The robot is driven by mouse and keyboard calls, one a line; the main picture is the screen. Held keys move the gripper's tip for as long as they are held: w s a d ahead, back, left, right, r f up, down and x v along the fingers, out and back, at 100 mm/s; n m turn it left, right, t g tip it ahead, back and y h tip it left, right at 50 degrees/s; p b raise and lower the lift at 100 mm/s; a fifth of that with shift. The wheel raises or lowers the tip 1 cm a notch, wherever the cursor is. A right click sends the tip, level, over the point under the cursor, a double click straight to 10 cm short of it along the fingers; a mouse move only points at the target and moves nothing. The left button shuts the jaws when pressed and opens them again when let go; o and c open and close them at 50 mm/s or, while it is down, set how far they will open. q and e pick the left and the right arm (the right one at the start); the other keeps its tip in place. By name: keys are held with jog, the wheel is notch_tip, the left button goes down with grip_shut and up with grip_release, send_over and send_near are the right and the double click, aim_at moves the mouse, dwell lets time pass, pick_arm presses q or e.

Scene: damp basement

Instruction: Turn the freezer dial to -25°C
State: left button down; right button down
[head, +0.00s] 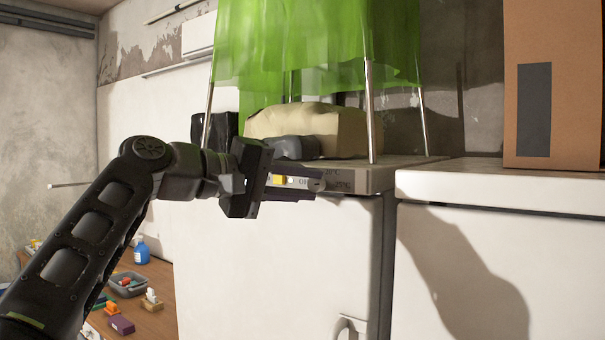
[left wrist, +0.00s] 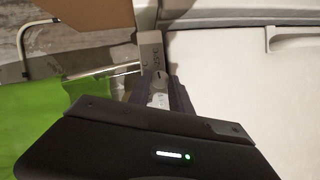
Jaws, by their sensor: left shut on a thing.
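The white freezer (head: 275,260) has a grey control strip along its top front edge (head: 365,178). Printed marks "OF", "20°C" and "25°C" show there around the small grey dial (head: 317,185). My left gripper (head: 312,186) reaches in from the left and is shut on the dial. In the left wrist view the gripper's fingers (left wrist: 161,85) sit on either side of the dial (left wrist: 160,78), with a printed mark just beyond. The fingers partly cover the dial, and I cannot tell which mark it points at. My right gripper is not in view.
A metal-legged stand with green cloth (head: 310,40) and a beige bundle (head: 320,128) are on top of the freezer. A second white appliance (head: 490,260) with a cardboard box (head: 553,85) stands at right. A blue bottle (head: 141,251) and small items lie at lower left.

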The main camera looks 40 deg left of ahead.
pick_arm(q)
jog(key=shift+m+p, duration=0.35)
jog(key=shift+m, duration=0.25)
jog(key=shift+f+g+y, duration=0.1)
jog(key=shift+g+y, duration=0.2)
jog(key=shift+y, duration=0.1)
jog(key=c, duration=1.2)
grip_release()
jog(key=shift+o, duration=0.2)
jog(key=v, duration=0.7)
jog(key=shift+s+b, duration=0.35)
jog(key=shift+b, duration=0.1)
